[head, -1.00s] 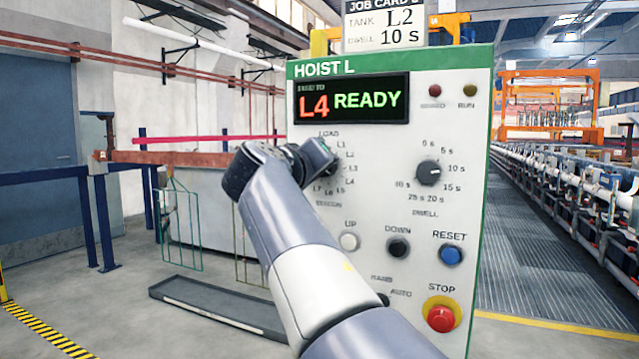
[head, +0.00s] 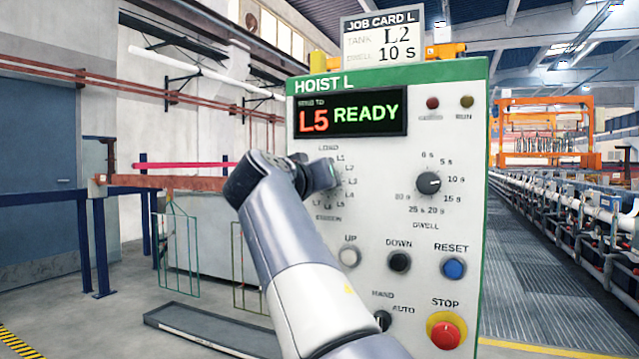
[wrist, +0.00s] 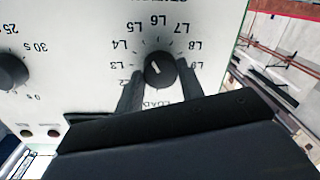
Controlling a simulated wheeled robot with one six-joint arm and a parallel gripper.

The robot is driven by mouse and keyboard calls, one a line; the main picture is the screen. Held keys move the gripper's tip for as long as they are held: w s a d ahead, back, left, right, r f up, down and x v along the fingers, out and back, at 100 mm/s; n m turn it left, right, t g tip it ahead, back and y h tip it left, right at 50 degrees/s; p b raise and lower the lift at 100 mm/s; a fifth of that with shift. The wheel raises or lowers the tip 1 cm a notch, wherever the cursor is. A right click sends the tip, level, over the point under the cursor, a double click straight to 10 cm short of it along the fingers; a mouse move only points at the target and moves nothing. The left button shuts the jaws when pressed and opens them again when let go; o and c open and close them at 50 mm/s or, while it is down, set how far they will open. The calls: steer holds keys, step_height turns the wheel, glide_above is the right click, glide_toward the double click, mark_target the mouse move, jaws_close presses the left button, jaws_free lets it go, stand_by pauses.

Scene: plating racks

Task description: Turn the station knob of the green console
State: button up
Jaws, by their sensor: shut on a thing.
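The green-topped console (head: 384,73), labelled HOIST L, stands upright. Its display (head: 351,106) reads L5 READY. The station knob (wrist: 159,70) is dark and round, with a white pointer mark toward the upper left, roughly the L4–L5 side of its dial in the wrist view. My gripper (wrist: 160,76) has one finger on each side of the knob and is shut on it. In the head view my gripper (head: 329,174) covers the knob and part of its dial. The job card (head: 384,42) above the console reads TANK L2, DWELL 10 s.
On the same panel are the dwell knob (head: 428,183), the UP button (head: 349,257), the DOWN button (head: 399,262), the blue RESET button (head: 453,268), the hand/auto switch (head: 383,320) and the red STOP button (head: 445,335). A dark tray (head: 210,330) lies on the floor at left.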

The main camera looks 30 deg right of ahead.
steer(key=shift+f, duration=0.1)
steer(key=o, duration=1)
steer(key=v, duration=1)
steer(key=shift+s+a, duration=0.25)
steer(key=shift+a, duration=0.05)
steer(key=x, duration=1)
steer(key=shift+w+d, duration=0.25)
steer(key=shift+d, duration=0.1)
